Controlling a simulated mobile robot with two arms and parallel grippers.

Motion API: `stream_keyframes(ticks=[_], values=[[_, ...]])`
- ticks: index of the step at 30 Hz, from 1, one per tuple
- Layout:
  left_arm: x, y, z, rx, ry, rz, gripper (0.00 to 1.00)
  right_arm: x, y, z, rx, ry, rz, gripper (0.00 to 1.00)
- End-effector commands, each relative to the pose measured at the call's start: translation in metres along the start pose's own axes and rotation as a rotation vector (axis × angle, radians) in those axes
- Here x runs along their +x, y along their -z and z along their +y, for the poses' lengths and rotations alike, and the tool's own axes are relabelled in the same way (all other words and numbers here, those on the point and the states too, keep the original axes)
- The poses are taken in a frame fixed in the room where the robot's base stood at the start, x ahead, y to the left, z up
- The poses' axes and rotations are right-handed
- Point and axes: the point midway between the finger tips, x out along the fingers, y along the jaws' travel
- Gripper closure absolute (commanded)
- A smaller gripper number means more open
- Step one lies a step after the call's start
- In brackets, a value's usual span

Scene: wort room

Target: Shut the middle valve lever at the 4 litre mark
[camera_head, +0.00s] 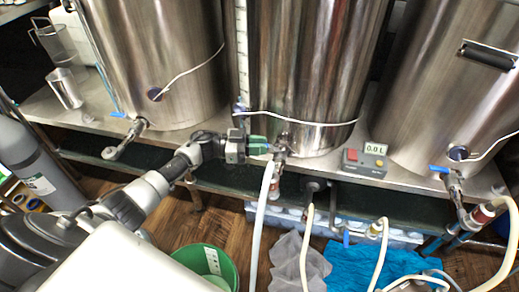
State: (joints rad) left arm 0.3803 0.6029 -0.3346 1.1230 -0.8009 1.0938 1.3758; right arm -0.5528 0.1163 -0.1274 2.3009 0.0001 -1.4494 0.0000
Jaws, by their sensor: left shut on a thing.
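The middle steel kettle (312,75) stands on the bench with its valve (281,151) low at the front. My left gripper (261,146) reaches in from the left and is shut on the middle valve lever, which its fingers mostly hide. A pale hose (262,215) hangs below this valve. A small grey meter with a red face (364,162) sits right of the valve; its display (375,149) appears to read 0.0 L. My right gripper is not in view.
Kettles stand at left (160,60) and right (455,85), with blue-levered valves (132,127) and (452,174). A steel cup (66,89) stands at the left. A green bucket (213,262) and blue cloth (370,265) are below, among looping hoses.

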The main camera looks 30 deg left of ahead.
Motion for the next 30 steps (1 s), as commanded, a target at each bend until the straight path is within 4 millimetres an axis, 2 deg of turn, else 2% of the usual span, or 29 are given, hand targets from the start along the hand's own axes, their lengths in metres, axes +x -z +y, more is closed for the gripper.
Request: stream_keyframes(ticks=[10,11,15,25,30], values=[[0.0,0.0,0.0,-0.002,-0.005,0.0,1.0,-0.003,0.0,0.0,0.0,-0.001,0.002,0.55],[0.0,0.0,0.0,-0.002,-0.005,0.0,0.78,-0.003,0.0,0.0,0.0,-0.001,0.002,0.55],[0.0,0.0,0.0,-0.001,-0.005,0.0,0.56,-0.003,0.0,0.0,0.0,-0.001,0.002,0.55],[-0.003,0.0,0.0,-0.001,-0.004,-0.001,0.55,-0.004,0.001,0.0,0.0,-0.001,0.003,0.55],[-0.027,0.0,-0.001,-0.003,-0.002,-0.005,0.55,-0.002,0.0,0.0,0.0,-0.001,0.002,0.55]])
